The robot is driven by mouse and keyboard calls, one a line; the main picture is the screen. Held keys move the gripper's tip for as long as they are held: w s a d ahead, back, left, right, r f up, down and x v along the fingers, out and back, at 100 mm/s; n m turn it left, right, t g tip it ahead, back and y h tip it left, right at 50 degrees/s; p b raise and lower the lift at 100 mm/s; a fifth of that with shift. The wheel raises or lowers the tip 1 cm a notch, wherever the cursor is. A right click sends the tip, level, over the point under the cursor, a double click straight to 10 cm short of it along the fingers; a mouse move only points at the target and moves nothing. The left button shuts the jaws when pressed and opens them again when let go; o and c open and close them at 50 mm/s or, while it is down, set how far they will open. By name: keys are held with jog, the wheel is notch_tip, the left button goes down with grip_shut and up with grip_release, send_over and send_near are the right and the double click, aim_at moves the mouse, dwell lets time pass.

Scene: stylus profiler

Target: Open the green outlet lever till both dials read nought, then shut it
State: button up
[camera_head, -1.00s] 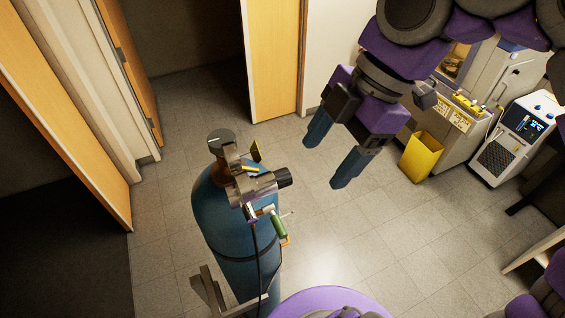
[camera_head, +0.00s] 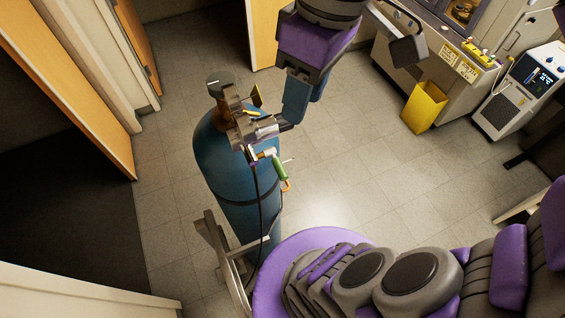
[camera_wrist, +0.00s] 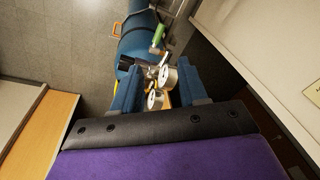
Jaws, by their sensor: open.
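The green outlet lever (camera_head: 280,168) sits low on the side of the metal regulator (camera_head: 262,132) on a blue gas cylinder (camera_head: 224,158). In the wrist view the green lever (camera_wrist: 158,37) lies beyond my fingertips. Two white-faced dials, one farther (camera_wrist: 167,76) and one nearer (camera_wrist: 154,98), show between my fingers; their readings are too small to tell. My gripper (camera_head: 300,112) is open and empty, above and right of the lever in the head view, close by the regulator. In the wrist view my gripper (camera_wrist: 158,65) has its blue fingers on either side of the dials.
A dark cable hangs from the regulator down the cylinder. A metal frame (camera_head: 212,240) stands at the cylinder's base. A yellow bin (camera_head: 425,107) and a white machine (camera_head: 517,95) stand at the right. Open floor (camera_head: 350,150) lies right of the cylinder. Door frames stand at left.

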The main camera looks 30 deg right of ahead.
aim_at(283, 174)
jog(key=a+f+m, duration=0.1)
jog(key=f+m, duration=0.1)
jog(key=f, duration=0.3)
jog(key=a+f+m+h+b, duration=0.1)
jog(key=f+m, duration=0.1)
jog(key=f, duration=0.4)
jog(key=a+f+m+b, duration=0.1)
jog(key=f+m, duration=0.1)
jog(key=f, duration=0.4)
jog(key=shift+w+f+m+h, duration=0.1)
jog(key=shift+f+m+h, duration=0.05)
jog(key=shift+m+h, duration=0.25)
grip_shut()
dwell(0.3)
